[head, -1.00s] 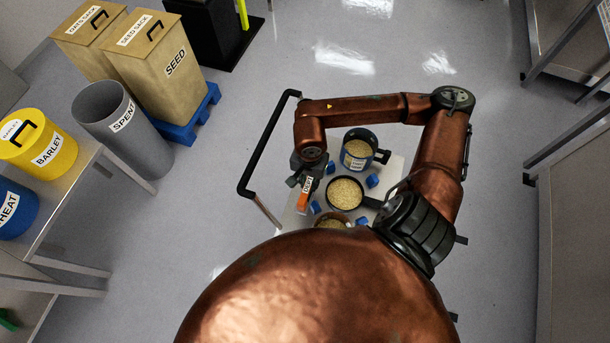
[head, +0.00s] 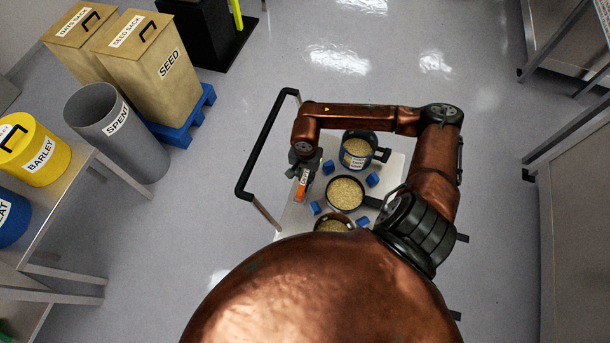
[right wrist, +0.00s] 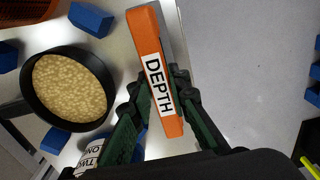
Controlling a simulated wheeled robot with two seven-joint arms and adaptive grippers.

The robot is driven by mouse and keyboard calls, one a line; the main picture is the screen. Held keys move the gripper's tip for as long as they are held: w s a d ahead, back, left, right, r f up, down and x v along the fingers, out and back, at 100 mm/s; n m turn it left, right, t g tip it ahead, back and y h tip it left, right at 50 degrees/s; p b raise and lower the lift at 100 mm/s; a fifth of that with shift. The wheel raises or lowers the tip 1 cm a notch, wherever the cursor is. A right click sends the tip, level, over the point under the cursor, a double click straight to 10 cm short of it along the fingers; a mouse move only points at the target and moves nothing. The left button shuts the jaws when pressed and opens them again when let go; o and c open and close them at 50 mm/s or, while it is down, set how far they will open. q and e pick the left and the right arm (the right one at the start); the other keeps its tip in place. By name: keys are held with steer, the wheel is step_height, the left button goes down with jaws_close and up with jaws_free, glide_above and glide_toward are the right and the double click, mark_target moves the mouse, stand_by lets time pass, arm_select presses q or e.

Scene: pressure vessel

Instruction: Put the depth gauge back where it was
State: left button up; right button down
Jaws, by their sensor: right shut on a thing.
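The depth gauge (head: 301,190) is an orange bar with a white label, over the left edge of the small cart top. It also shows in the right wrist view (right wrist: 155,75), where the label reads DEPTH. My right gripper (head: 305,174) is shut on it, with green-padded fingers (right wrist: 155,105) on either side of the bar. I cannot tell whether its lower end touches the cart top. My left gripper is not in view.
The cart top (head: 293,217) holds a dark pan of grain (head: 345,193), a blue labelled pot (head: 358,152), another grain vessel (head: 333,224) and several blue blocks (head: 372,180). A black handle (head: 265,140) rises at its left.

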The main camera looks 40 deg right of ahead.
mark_target(305, 176)
steer(key=c, duration=2.3)
jaws_free()
steer(key=shift+f, duration=0.15)
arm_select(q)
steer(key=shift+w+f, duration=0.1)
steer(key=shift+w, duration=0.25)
arm_select(e)
steer(key=o, duration=0.5)
steer(key=shift+r, duration=0.6)
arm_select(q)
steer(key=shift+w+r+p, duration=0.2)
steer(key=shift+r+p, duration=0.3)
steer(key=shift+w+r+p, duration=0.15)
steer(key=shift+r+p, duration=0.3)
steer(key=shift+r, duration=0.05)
arm_select(e)
step_height(305, 176, up, 11)
steer(key=shift+r, duration=0.15)
